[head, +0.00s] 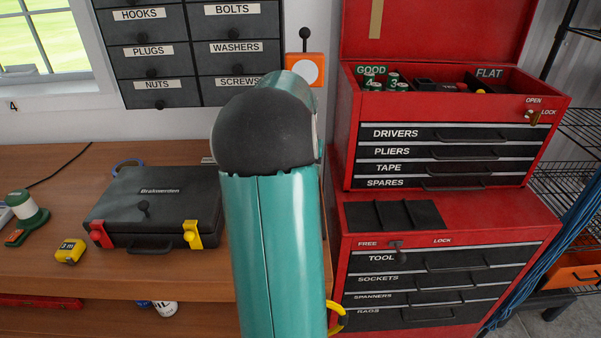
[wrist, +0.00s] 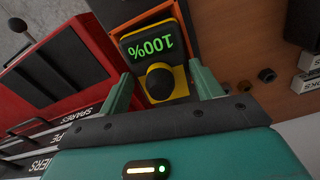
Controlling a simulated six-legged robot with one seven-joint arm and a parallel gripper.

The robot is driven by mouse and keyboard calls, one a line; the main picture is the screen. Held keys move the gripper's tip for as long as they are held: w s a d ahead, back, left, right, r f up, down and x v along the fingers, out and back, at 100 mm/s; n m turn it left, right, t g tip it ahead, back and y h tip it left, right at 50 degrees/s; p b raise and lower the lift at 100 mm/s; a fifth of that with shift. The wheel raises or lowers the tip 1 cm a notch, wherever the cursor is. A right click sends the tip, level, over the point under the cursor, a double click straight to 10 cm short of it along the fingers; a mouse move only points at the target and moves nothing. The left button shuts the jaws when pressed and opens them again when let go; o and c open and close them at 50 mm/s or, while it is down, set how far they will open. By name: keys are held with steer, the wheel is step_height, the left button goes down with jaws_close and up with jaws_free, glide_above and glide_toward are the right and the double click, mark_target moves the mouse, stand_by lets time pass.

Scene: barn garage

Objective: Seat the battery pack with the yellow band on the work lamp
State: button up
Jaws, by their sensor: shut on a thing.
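A black-and-yellow block (wrist: 150,47) with a green "100%" display and a round black knob is between my gripper's (wrist: 164,88) two teal fingers in the wrist view. It looks like the battery pack with the yellow band, and my gripper is shut on it. The display reads upside down in that view. In the head view my arm hides the gripper and the pack. I cannot pick out the work lamp for certain. A green-and-white round object (head: 27,211) stands at the far left of the bench.
A black case (head: 150,205) with red and yellow latches and a yellow tape measure (head: 69,251) are on the wooden bench (head: 110,276). A red tool chest (head: 450,215) stands at the right, its upper lid open. Labelled drawers (head: 190,48) hang on the wall.

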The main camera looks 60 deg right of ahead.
steer(key=shift+a+f, duration=0.1)
steer(key=shift+f, duration=0.55)
steer(key=shift+c, duration=1.3)
steer(key=shift+s+a+f, duration=0.1)
steer(key=shift+f, duration=0.1)
jaws_close()
steer(key=shift+f, duration=0.25)
steer(key=shift+f, duration=0.1)
